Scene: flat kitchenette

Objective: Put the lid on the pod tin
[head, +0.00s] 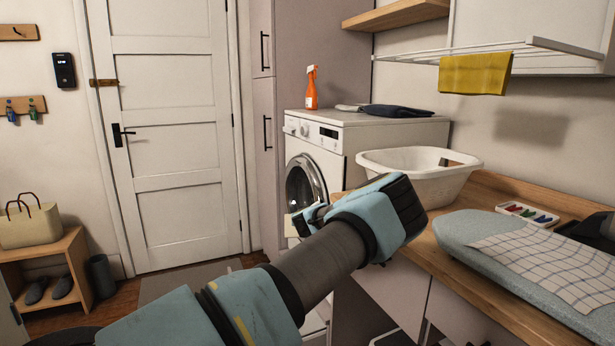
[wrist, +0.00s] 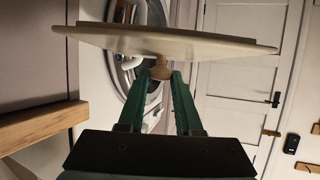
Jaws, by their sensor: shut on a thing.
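A pale, thin, round lid (wrist: 165,41) shows nearly edge-on across the top of the wrist view, whose picture looks upside down against the room. My gripper (wrist: 160,76) has its two green fingers shut on the small knob (wrist: 160,72) of the lid. The lid looks close to level, slightly tilted, and touches nothing I can see. In the head view, my gripper (head: 308,216) is in front of the washing machine, left of the counter, and mostly hidden by my own wrist. I cannot make out the pod tin in either view.
A wooden counter (head: 465,285) at right holds a white basin (head: 415,180), an ironing board (head: 455,232) with a checked cloth and a small tray (head: 527,214). The washing machine (head: 355,135) stands behind. A drying rack (head: 480,50) overhangs the counter.

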